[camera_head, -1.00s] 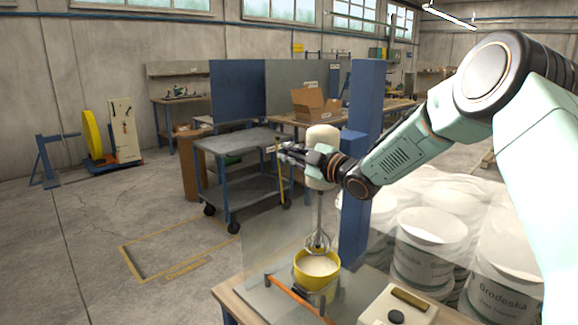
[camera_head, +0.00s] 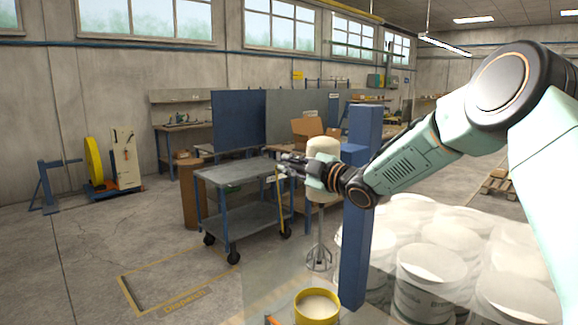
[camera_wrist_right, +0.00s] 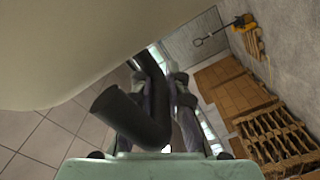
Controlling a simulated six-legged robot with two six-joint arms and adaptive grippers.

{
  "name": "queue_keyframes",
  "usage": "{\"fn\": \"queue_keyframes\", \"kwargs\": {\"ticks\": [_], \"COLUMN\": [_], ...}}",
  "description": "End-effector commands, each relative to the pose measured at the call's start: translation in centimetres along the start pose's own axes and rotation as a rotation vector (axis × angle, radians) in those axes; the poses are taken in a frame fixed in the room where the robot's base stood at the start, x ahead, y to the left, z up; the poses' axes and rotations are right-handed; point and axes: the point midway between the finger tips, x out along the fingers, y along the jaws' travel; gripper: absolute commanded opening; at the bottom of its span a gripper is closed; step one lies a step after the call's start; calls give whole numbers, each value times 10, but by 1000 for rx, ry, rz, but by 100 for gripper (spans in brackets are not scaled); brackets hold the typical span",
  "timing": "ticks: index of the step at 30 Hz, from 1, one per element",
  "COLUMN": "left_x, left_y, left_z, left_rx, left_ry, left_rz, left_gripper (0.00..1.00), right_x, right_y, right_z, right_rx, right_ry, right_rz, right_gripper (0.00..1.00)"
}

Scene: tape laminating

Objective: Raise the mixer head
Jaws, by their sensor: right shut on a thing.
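The mixer head (camera_head: 323,150) is a cream rounded housing beside a blue column (camera_head: 360,220). A whisk (camera_head: 319,258) hangs from it on a thin shaft, its lower end clear above the rim of a yellow bowl (camera_head: 317,318). The bowl holds pale contents and is cut by the lower picture edge. My right gripper (camera_head: 288,166) reaches across the front of the mixer head. In the right wrist view, it is shut on a black bent handle (camera_wrist_right: 134,118), with the mixer head (camera_wrist_right: 90,45) large at upper left. My left gripper is out of view.
White buckets (camera_head: 425,270) stand right of the column. A grey cart (camera_head: 240,174) stands behind and left of the mixer. A transparent panel is faintly visible near the bowl. The floor at left is open.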

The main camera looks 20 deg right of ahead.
Motion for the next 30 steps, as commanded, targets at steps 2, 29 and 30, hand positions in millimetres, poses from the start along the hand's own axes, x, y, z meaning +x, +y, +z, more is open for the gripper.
{"fn": "queue_keyframes", "kwargs": {"ticks": [2,29,30], "left_x": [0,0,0], "left_y": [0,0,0], "left_z": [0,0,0], "left_rx": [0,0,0], "left_ry": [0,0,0], "left_rz": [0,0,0], "left_gripper": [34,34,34], "right_x": [0,-40,-46], "right_y": [8,5,5], "right_z": [0,1,0], "right_rx": [1,6,7], "right_ry": [1,-1,1], "right_rz": [15,11,12], "right_gripper": [0,37,37]}}
